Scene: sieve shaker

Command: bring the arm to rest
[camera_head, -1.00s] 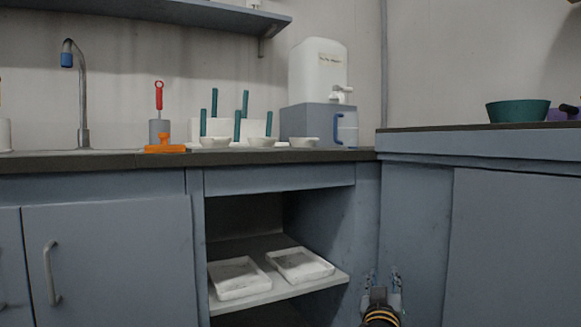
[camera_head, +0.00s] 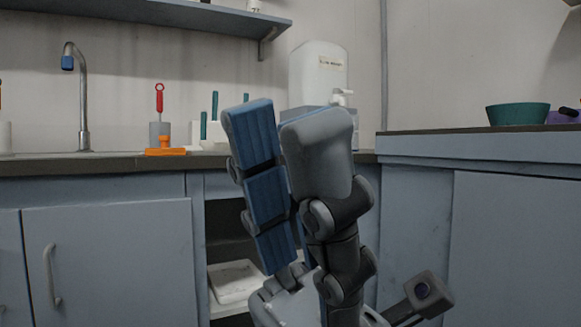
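My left gripper (camera_head: 285,115) stands large in the foreground of the head view, its fingers pointing up. One finger shows its blue segmented pad, and the other shows its grey back. The fingers stand apart with nothing visible between them, so it looks open and empty. It is in front of the counter and the open shelf bay and hides parts of both. My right gripper is not in view.
Behind stand a counter (camera_head: 60,164) with a tap (camera_head: 83,100), an orange stand (camera_head: 165,151) and a white container (camera_head: 318,72). A white tray (camera_head: 232,296) sits in the open bay below. A green bowl (camera_head: 517,114) is on the right counter.

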